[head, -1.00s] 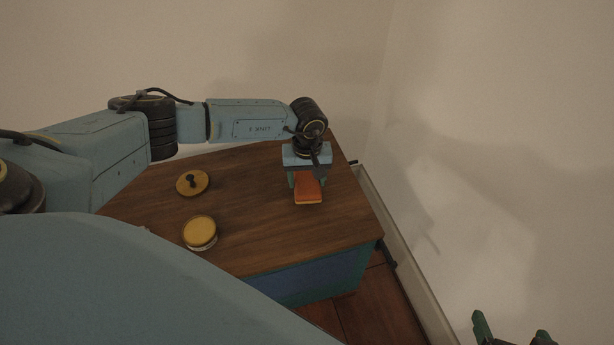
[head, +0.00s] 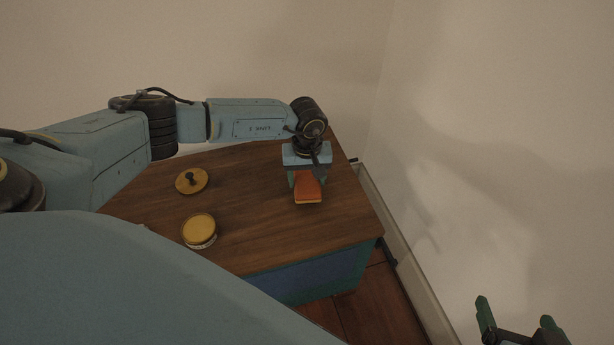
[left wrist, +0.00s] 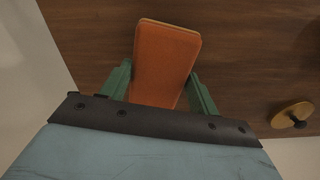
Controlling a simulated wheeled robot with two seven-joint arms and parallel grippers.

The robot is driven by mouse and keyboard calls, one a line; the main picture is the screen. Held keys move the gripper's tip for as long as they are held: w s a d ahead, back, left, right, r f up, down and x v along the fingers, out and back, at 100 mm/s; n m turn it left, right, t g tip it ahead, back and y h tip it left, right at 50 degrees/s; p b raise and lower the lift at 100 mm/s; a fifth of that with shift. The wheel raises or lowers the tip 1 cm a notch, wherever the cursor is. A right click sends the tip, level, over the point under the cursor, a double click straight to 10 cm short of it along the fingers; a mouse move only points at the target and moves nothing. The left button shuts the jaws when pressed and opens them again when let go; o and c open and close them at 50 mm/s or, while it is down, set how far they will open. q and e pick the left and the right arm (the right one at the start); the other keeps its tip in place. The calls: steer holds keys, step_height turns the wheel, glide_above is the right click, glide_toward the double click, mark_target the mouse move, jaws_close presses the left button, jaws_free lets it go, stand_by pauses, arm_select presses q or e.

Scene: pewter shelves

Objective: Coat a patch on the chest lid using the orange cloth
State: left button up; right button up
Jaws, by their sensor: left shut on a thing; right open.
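The orange cloth (head: 308,191) looks like a flat folded pad with a paler lower edge. My left gripper (head: 307,183) is shut on it over the right part of the wooden chest lid (head: 250,215). The left wrist view shows the orange cloth (left wrist: 165,62) between the green fingers of my left gripper (left wrist: 162,90). The cloth is at or just above the lid; I cannot tell if it touches. No coated patch stands out on the wood. My right gripper (head: 518,325) is open and empty at the bottom right, off the chest.
A round tin with yellow contents (head: 199,231) stands on the lid near its front edge. A round yellowish disc with a dark knob (head: 191,181) lies behind it, perhaps the tin's cover. A wall and skirting (head: 395,240) run close along the chest's right side.

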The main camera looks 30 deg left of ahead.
arm_select(q)
steer(key=shift+f+b, duration=0.6)
steer(key=shift+f, duration=0.1)
